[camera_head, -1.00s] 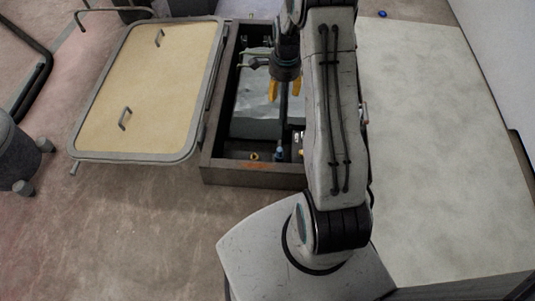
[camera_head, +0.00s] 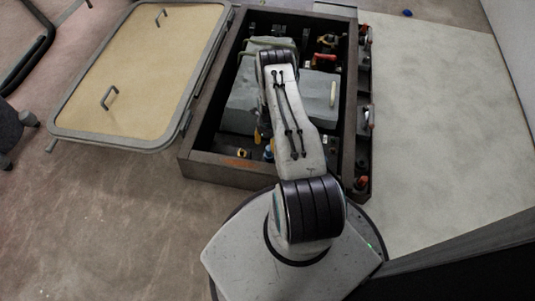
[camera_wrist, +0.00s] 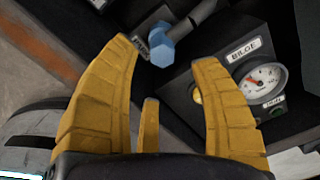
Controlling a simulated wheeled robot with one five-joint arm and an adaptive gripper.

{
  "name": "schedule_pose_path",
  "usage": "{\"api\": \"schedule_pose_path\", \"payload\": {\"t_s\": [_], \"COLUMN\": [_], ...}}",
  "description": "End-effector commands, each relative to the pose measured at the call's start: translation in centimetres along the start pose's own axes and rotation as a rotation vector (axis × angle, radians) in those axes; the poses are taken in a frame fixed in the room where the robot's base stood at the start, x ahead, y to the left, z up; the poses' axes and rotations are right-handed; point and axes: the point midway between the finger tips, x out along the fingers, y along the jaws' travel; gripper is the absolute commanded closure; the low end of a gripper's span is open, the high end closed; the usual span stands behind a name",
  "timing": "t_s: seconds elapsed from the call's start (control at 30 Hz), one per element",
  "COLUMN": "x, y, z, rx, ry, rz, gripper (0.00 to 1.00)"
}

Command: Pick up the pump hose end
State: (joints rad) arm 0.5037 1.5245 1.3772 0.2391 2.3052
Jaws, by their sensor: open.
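A grey hose with a blue hex-shaped end (camera_wrist: 161,50) shows at the top of the wrist view, beside a small label plate; I take it to be the pump hose end. A small blue spot in the head view (camera_head: 268,154), at the front of the dark open locker, looks like the same piece. My gripper (camera_wrist: 165,75) is open and empty, its yellow fingers spread. The blue end lies beyond the fingertips, between them in the picture, with no contact seen. In the head view my arm hides most of the gripper; a yellow finger (camera_head: 257,136) shows.
A panel with a BILGE gauge (camera_wrist: 262,78) sits close behind the right finger. The locker's dark rim (camera_head: 225,167) surrounds a grey box (camera_head: 240,108) and other fittings. The tan hatch lid (camera_head: 145,65) lies open at left. A pale flat surface (camera_head: 440,120) spans the right.

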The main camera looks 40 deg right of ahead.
Motion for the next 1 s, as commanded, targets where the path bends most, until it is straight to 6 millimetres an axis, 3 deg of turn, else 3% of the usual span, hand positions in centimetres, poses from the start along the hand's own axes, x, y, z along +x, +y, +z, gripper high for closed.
{"api": "schedule_pose_path", "payload": {"t_s": [0.37, 0.7, 1.0], "x": [2.6, 6.4, 6.5], "y": [-0.1, -0.2, -0.2], "z": [-0.1, -0.1, -0.1], "rx": [-0.001, -0.002, -0.002], "ry": [0.001, 0.001, 0.001], "rz": [0.001, 0.001, 0.001], "gripper": [0.43, 0.43, 0.42]}}
